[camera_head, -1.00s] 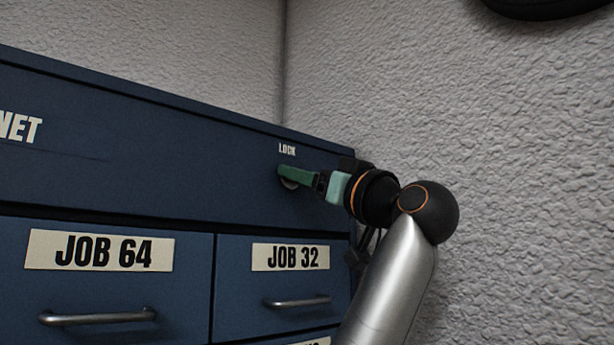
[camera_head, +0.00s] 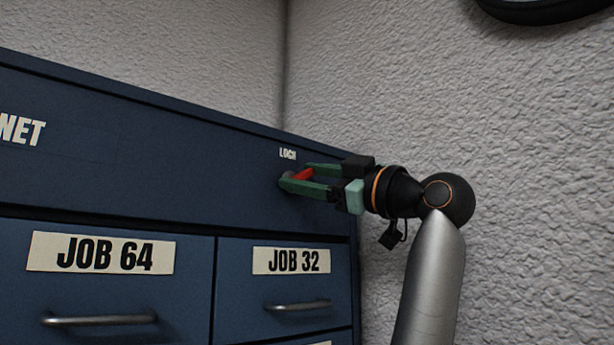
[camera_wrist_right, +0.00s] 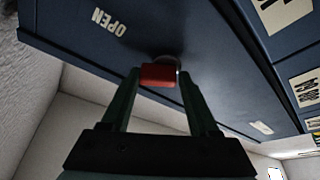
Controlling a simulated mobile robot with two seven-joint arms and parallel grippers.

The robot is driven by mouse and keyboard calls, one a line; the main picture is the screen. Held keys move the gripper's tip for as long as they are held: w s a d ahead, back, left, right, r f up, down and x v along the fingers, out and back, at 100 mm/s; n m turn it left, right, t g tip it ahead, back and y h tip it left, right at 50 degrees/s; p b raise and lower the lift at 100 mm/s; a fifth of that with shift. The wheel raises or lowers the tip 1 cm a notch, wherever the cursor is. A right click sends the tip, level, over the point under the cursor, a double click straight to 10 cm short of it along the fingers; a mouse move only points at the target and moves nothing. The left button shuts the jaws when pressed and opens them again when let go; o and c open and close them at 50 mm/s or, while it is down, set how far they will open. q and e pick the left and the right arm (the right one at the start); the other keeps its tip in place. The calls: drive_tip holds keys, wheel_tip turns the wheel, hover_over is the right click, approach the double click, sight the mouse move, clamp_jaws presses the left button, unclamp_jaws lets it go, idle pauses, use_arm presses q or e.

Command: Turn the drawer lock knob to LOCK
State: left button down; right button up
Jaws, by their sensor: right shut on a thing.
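An OPEN label (camera_wrist_right: 109,22) shows on the panel there. My left gripper is not in view.
Drawers labelled JOB 64 (camera_head: 101,253) and JOB 32 (camera_head: 291,260) are below the panel, with metal bar handles (camera_head: 98,318) standing out. A rough grey wall (camera_head: 520,150) is close on the right. A dark object (camera_head: 548,8) hangs at the top right.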

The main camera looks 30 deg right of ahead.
drive_tip(key=n+g, duration=0.1)
drive_tip(key=n, duration=0.1)
drive_tip(key=n+y, duration=0.1)
drive_tip(key=n, duration=0.2)
drive_tip(key=r+n+g, duration=0.1)
drive_tip(key=n, duration=0.1)
drive_tip(key=shift+s+d+n+g+y, duration=0.1)
drive_tip(key=shift+s+n+g+y, duration=0.05)
drive_tip(key=shift+n+g+y, duration=0.2)
drive_tip(key=n, duration=0.2)
drive_tip(key=n+g, duration=0.1)
drive_tip(key=n, duration=0.1)
drive_tip(key=shift+a+r+g, duration=0.15)
drive_tip(key=shift+a+g, duration=0.05)
drive_tip(key=shift+g, duration=0.05)
drive_tip(key=shift+n, duration=0.35)
clamp_jaws()
drive_tip(key=shift+a, duration=0.1)
drive_tip(key=o, duration=0.8)
unclamp_jaws()
drive_tip(key=o, duration=0.5)
drive_tip(key=shift+f, duration=0.2)
